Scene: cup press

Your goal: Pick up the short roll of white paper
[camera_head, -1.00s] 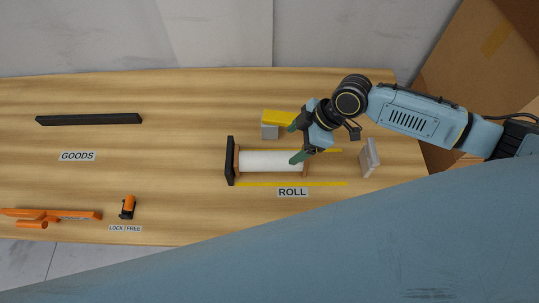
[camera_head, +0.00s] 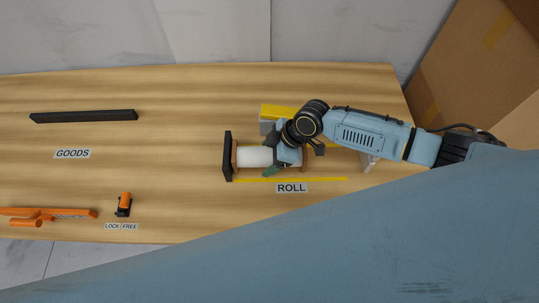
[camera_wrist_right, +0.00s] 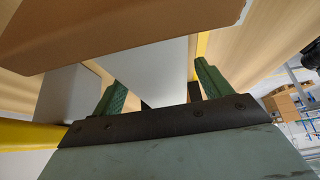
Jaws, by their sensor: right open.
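The short roll of white paper (camera_head: 253,157) lies on the table above the ROLL label, between a dark upright plate (camera_head: 228,157) at its left and a brown end piece at its right. My right gripper (camera_head: 276,150) is over the right part of the roll and hides it there. In the right wrist view the roll (camera_wrist_right: 160,62) shows between the two green fingers (camera_wrist_right: 155,88), which stand apart on either side of it. A brown flat piece (camera_wrist_right: 120,28) crosses the top of that view. I cannot tell whether the fingers touch the roll. My left gripper is not in view.
A yellow-topped grey block (camera_head: 283,112) stands just behind the roll. A light grey upright plate (camera_head: 370,160) is to the right, partly behind my arm. A black bar (camera_head: 84,116), an orange tool (camera_head: 45,214) and an orange-black lock piece (camera_head: 124,204) lie at the left.

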